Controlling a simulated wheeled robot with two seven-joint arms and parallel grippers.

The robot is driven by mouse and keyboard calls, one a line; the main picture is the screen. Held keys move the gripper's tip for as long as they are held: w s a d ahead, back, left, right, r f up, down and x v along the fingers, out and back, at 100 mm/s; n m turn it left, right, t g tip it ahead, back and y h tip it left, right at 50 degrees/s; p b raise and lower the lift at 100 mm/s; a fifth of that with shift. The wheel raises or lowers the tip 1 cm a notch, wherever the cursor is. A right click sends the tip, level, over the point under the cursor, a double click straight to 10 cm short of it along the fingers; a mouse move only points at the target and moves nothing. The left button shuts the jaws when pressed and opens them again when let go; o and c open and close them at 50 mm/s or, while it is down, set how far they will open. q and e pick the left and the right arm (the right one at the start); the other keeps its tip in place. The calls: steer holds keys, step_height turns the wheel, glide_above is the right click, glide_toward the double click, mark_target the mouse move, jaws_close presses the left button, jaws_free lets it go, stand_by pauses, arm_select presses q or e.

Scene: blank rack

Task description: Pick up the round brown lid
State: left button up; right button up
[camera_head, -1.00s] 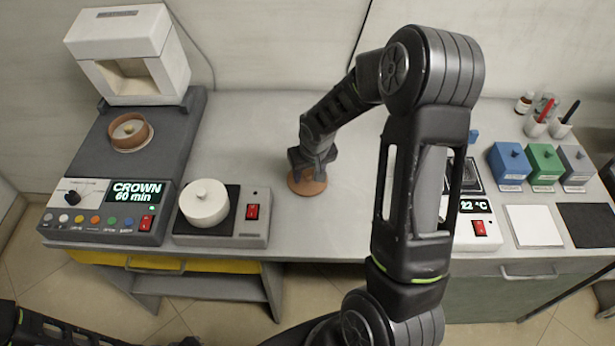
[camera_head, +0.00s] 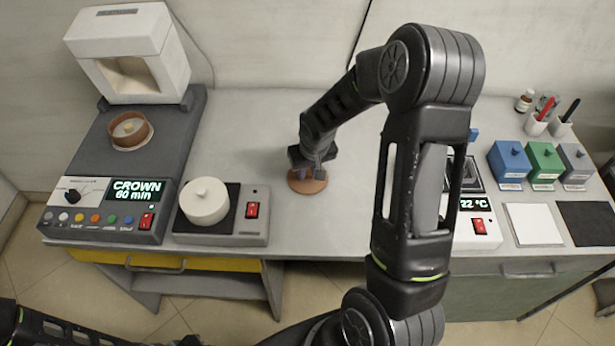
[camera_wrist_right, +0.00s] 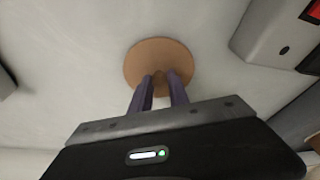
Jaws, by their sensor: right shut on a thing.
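The round brown lid (camera_head: 307,186) lies at the middle of the grey worktop, partly hidden under my right gripper. My right gripper (camera_head: 314,170) points down at it, with its fingers at the middle of the lid. In the right wrist view the lid (camera_wrist_right: 150,57) is a flat brown disc. There the two purple-grey fingers of the right gripper (camera_wrist_right: 162,82) are close together around its middle, shut on a part that they mostly hide. I cannot tell whether the lid is clear of the worktop. My left arm shows only at the bottom left; its gripper cannot be made out.
A white round pot (camera_head: 204,203) stands on a hot plate left of the lid. Further left is a furnace unit (camera_head: 150,150) with a brown round dish (camera_head: 130,147). Blue (camera_head: 510,165) and green boxes stand at right. The worktop behind the lid is clear.

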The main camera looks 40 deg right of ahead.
mark_target(308, 173)
jaws_close()
steer(key=shift+r, duration=0.1)
step_height(308, 173, up, 10)
steer(key=b, duration=0.1)
stand_by(0.5)
stand_by(0.5)
